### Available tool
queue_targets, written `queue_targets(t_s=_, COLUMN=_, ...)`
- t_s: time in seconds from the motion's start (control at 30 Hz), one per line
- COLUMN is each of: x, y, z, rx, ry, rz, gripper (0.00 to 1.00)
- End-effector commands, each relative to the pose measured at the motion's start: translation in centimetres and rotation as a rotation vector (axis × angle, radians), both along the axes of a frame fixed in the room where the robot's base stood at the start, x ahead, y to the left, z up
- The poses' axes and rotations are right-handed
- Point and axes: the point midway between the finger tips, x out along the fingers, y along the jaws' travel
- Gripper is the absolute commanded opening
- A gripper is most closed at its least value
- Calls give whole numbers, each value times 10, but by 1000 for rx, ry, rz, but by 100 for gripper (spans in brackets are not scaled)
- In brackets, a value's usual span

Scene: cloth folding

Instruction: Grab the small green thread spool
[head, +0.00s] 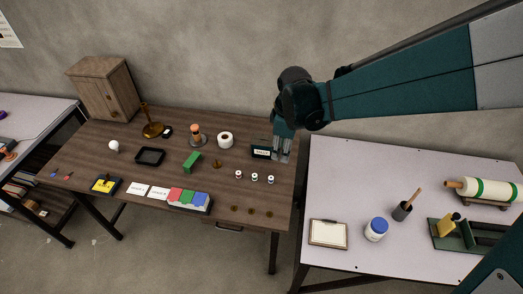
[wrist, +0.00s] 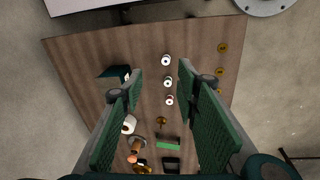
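Three small white-ended thread spools stand in a row on the brown wooden table (head: 120,135), right of the green block. They are the left spool (head: 238,174), the middle spool (head: 254,177) and the right spool (head: 270,179). The left one looks reddish; the other two look darker or greenish, but which is the green one is too small to tell surely. In the wrist view the row (wrist: 168,82) shows between my fingers, well below them. My gripper (head: 282,155) is open and empty, above the table's right edge, beyond the spools.
A dark labelled box (head: 261,152) stands close by my gripper. A white roll (head: 225,139), a green block (head: 192,161) and red, green and blue boxes (head: 188,198) lie further left. Several brass discs (head: 252,211) lie in front of the spools. A pale table (head: 340,180) adjoins at right.

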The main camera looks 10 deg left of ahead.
Motion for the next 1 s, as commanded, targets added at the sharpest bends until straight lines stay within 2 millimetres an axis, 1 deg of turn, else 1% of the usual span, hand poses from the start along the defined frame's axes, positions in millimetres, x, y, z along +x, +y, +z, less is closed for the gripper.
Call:
queue_targets(t_s=0.03, x=3, y=10, z=-8, rx=-6, ry=8, rz=30, gripper=31)
queue_targets(t_s=0.4, x=13, y=67, z=-67, rx=-56, ry=70, rz=266, gripper=31)
queue_targets(t_s=0.6, x=13, y=93, z=-96, rx=-76, ry=100, rz=375, gripper=31)
queue_targets(t_s=0.7, x=13, y=101, z=-106, rx=-82, ry=109, rz=411, gripper=31)
queue_targets(t_s=0.8, x=12, y=106, z=-112, rx=-86, ry=115, rz=433, gripper=31)
queue_targets(t_s=1.0, x=12, y=108, z=-115, rx=-88, ry=119, rz=444, gripper=31)
